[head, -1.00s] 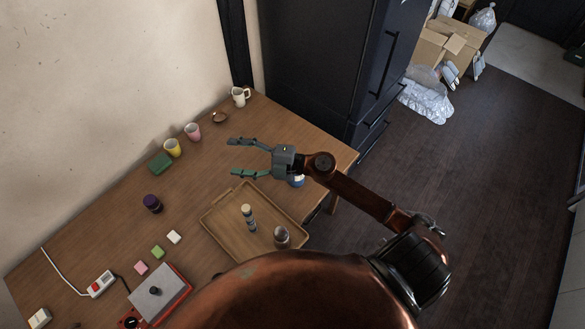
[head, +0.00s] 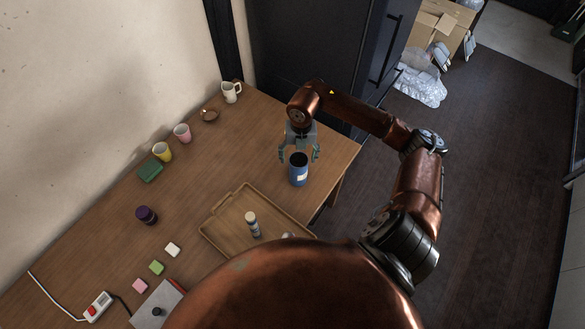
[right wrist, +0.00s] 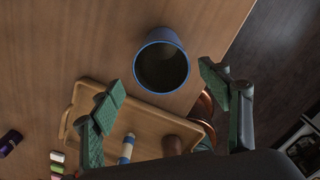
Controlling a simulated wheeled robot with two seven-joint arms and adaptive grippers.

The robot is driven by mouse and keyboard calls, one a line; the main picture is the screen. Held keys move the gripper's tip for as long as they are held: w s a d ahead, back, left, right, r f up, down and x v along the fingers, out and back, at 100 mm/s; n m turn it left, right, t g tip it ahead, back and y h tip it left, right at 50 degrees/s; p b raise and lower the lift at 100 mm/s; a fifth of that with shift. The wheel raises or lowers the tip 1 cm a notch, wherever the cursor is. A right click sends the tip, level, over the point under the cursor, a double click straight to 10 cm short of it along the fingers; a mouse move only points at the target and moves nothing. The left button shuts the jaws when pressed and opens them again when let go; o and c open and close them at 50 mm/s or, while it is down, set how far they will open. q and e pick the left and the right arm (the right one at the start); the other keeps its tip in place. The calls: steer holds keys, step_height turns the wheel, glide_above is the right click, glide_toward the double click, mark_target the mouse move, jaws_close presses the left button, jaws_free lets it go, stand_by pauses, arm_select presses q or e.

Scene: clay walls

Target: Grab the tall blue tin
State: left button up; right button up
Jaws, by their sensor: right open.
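The tall blue tin (head: 298,174) stands upright on the wooden table, behind the tray's right end. It has a pale label and a dark open top. In the right wrist view the tin (right wrist: 162,62) is seen from above, beyond the fingertips and between their lines. My right gripper (head: 299,154) is open at the tin's far side, fingers spread to either side near its top. In the right wrist view the green fingers of my right gripper (right wrist: 160,85) are wide apart with nothing between them. I cannot tell whether either finger touches the tin. My left gripper is not in view.
A wooden tray (head: 215,207) holds a small white-and-blue bottle (head: 253,225). Yellow (head: 162,151), pink (head: 182,133) and white cups (head: 231,92) stand along the wall. A dark cabinet (head: 300,50) rises behind the table. The table around the tin is mostly clear.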

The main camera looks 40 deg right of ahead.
mark_target(300, 164)
steer(key=f+b, duration=0.1)
steer(key=f, duration=0.2)
steer(key=f+b, duration=0.1)
steer(key=f, duration=0.2)
steer(key=f+b, duration=0.1)
steer(key=f, duration=0.3)
steer(key=shift+w+d, duration=0.15)
steer(key=shift+d, duration=0.1)
steer(key=shift+f, duration=0.5)
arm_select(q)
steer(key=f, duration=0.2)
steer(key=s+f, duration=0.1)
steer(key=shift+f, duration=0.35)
arm_select(e)
steer(key=shift+c, duration=0.6)
steer(key=shift+c, duration=0.8)
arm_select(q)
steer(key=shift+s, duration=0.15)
arm_select(e)
steer(key=c, duration=1)
